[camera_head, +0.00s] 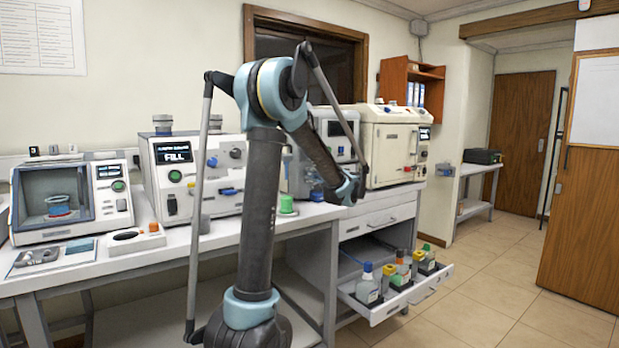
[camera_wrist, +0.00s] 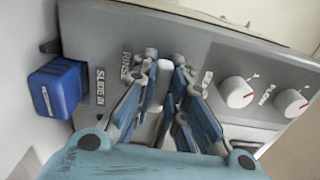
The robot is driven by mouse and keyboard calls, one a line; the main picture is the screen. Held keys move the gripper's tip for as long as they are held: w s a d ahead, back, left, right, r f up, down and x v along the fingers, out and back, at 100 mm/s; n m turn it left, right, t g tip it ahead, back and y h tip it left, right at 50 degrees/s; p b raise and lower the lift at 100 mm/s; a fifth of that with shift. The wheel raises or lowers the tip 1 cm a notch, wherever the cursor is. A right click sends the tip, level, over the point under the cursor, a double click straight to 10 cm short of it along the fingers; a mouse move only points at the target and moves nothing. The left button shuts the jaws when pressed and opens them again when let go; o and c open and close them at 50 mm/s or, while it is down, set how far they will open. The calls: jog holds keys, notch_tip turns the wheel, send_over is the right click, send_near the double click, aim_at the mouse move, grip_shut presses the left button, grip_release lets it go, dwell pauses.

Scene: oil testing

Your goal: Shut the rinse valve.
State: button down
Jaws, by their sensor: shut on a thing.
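In the wrist view, my gripper (camera_wrist: 163,72) is at a grey front panel, beside the printed word RINSE. Its blue-and-grey fingers stand on either side of a pale upright handle (camera_wrist: 157,88), which appears to be the rinse valve's, and are shut on it. The fingers hide much of the handle and its mount, so its exact angle is hard to tell. In the head view, my gripper (camera_head: 349,190) is low in front of the grey instrument (camera_head: 340,128) at the right end of the bench; the valve is hidden there behind my arm.
In the wrist view, two white knobs (camera_wrist: 237,92) sit to the right, and a blue block (camera_wrist: 57,88) to the left near SLIDE IN. In the head view, an open drawer (camera_head: 372,313) with several bottles juts out below. A cream machine (camera_head: 392,150) stands to the right.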

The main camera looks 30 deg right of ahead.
jog(key=shift+d, duration=0.15)
jog(key=c, duration=1.7)
grip_release()
jog(key=shift+f, duration=0.1)
jog(key=shift+o, duration=0.5)
jog(key=shift+s, duration=0.1)
jog(key=s, duration=1.1)
jog(key=shift+s+d, duration=0.35)
jog(key=shift+d, duration=0.05)
